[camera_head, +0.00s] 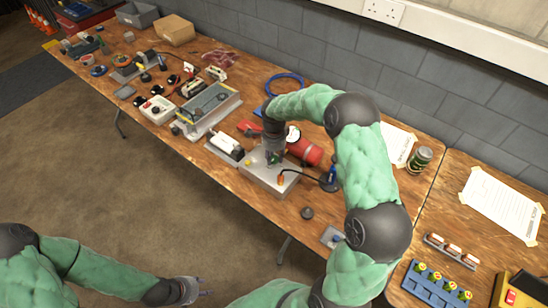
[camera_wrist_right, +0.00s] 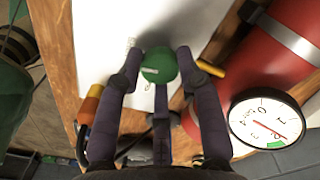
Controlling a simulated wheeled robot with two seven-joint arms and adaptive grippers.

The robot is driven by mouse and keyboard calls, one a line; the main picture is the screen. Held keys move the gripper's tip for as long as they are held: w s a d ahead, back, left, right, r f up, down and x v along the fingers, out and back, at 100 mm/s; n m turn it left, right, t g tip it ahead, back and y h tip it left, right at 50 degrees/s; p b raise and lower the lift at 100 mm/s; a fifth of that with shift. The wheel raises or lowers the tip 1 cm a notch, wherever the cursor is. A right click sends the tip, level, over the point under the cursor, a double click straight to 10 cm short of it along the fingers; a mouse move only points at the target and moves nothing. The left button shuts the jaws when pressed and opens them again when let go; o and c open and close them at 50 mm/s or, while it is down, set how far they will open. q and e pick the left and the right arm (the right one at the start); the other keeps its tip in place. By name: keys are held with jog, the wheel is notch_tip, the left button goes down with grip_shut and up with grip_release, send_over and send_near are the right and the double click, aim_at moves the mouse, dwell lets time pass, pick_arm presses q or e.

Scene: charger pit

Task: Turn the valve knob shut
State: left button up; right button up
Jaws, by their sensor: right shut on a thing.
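The green round valve knob (camera_wrist_right: 158,66) sits over a pale panel in the right wrist view. My right gripper (camera_wrist_right: 160,58) is shut on it, with fingers on both sides of the knob. In the head view, the right gripper (camera_head: 273,155) reaches down over the grey box (camera_head: 264,178), and the knob is mostly hidden under it. My left gripper (camera_head: 207,289) is low at the bottom of the head view, apart from the table. Its fingers are spread and hold nothing.
A red cylinder (camera_head: 306,150) and a round dial gauge (camera_wrist_right: 268,121) are close beside the right gripper. An orange-ended part (camera_wrist_right: 92,103) is on the other side. Several tools and boxes crowd the table to the left. A can (camera_head: 420,158) stands right.

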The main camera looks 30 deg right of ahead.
aim_at(274, 158)
jog(key=shift+m, duration=0.6)
jog(key=o, duration=1.1)
jog(key=shift+o, duration=0.2)
jog(key=shift+r, duration=0.15)
notch_tip(274, 158, up, 12)
